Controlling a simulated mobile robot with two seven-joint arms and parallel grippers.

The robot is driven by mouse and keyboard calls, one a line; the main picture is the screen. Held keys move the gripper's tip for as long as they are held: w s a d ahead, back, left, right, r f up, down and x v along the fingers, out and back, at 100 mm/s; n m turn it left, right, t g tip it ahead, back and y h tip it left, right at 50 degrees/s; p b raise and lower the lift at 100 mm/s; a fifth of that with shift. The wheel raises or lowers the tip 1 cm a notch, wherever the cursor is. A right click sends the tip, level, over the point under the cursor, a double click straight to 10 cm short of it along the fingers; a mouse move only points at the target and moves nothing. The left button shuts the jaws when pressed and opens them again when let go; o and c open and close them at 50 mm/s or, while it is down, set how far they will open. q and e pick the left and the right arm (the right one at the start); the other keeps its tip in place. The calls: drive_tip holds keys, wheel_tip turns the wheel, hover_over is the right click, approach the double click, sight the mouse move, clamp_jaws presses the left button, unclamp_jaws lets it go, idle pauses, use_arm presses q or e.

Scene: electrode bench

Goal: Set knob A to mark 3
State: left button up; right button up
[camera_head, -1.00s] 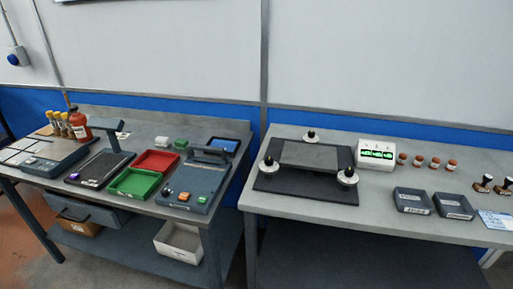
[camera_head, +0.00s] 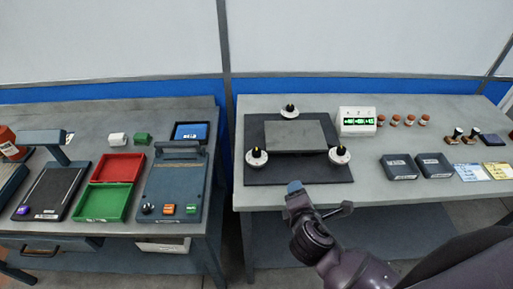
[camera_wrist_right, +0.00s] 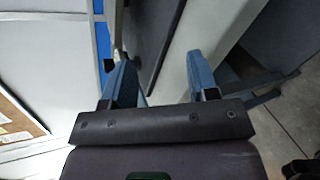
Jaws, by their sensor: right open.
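Three knobs with white round bases and black tops stand around a grey plate (camera_head: 296,136) on a dark mat (camera_head: 270,176): a back one (camera_head: 289,111), a left one (camera_head: 257,157) and a right one (camera_head: 339,155). Their letters and marks are too small to read, so I cannot tell which is knob A. A white box (camera_head: 356,121) behind them shows green readouts I cannot read. My right gripper (camera_head: 296,188) is near the table's front edge, apart from the knobs. In the right wrist view its two blue fingers (camera_wrist_right: 160,80) are spread and empty. My left gripper is out of view.
Several brown-capped jars (camera_head: 409,120), two dark trays (camera_head: 399,166) and stamps (camera_head: 470,136) stand to the right. The left bench holds a red tray (camera_head: 118,167), a green tray (camera_head: 103,202) and a dark device (camera_head: 172,185). A gap separates the benches.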

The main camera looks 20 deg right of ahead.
sight(259, 154)
drive_tip(key=w+a+r+n+t+y, duration=0.1)
drive_tip(key=a+n, duration=0.1)
drive_tip(key=n, duration=0.2)
drive_tip(key=w+a+r+n+t+y, duration=0.1)
drive_tip(key=w+a+n+t, duration=0.1)
drive_tip(key=n, duration=0.3)
drive_tip(key=w+a+n+t+y, duration=0.1)
drive_tip(key=w+a+n+t, duration=0.1)
drive_tip(key=n, duration=0.3)
drive_tip(key=shift+r+p, duration=0.35)
drive_tip(key=shift+r, duration=0.05)
drive_tip(key=shift+w+a+r+n+y, duration=0.1)
drive_tip(key=shift+w+a+n+y, duration=0.15)
drive_tip(key=shift+n, duration=0.25)
drive_tip(key=shift+w+a+n+y, duration=0.1)
drive_tip(key=shift+n+y, duration=0.15)
drive_tip(key=shift+n, duration=0.25)
drive_tip(key=w, duration=1)
drive_tip(key=shift+w+d, duration=0.1)
drive_tip(key=shift+w, duration=0.15)
drive_tip(key=shift+c, duration=0.3)
drive_tip(key=c, duration=0.8)
drive_tip(key=shift+c, duration=0.2)
drive_tip(key=shift+y, duration=0.4)
